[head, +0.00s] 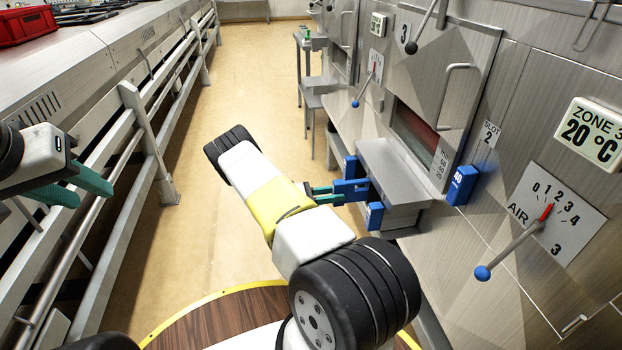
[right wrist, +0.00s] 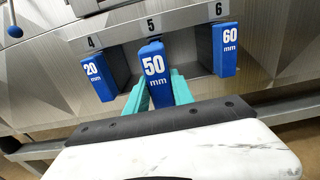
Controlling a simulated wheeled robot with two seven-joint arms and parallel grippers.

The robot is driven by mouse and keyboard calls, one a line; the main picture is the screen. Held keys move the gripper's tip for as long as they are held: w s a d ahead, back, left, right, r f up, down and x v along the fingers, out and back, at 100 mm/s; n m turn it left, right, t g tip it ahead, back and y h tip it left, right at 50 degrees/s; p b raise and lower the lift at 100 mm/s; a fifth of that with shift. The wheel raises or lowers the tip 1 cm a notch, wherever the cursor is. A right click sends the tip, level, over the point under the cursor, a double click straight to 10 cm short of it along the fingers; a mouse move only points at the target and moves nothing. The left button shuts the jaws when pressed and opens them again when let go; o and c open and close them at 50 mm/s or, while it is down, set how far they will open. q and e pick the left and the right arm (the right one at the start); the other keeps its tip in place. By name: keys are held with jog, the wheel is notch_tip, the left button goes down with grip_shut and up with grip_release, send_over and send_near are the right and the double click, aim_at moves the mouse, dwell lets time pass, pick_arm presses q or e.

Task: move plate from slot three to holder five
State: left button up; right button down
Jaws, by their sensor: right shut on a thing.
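A blue plate marked 50 mm (right wrist: 154,66) is under the number 5 of the grey holder rack (right wrist: 190,18) in the right wrist view. My right gripper (right wrist: 158,88) has its teal fingers on both sides of this plate and is shut on it. The plate also shows at the gripper's tips in the head view (head: 350,189). How deep it sits in holder five I cannot tell. A 20 mm plate (right wrist: 98,78) is at holder four and a 60 mm plate (right wrist: 226,50) at holder six. My left gripper (head: 94,194) is open and empty at the left. Slot three is not identifiable.
A blue plate (head: 462,185) is on the wall below the slot 2 label (head: 489,134). A blue-knobbed air lever (head: 510,256) sticks out at the right. A railing (head: 145,135) runs along the left, with clear floor (head: 235,80) between.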

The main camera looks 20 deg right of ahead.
aim_at(355, 201)
jog(key=shift+x, duration=3.95)
jog(key=c, duration=1)
grip_release()
jog(key=shift+a, duration=0.15)
jog(key=v, duration=0.7)
jog(key=shift+w+a, duration=0.1)
jog(key=shift+a, duration=0.15)
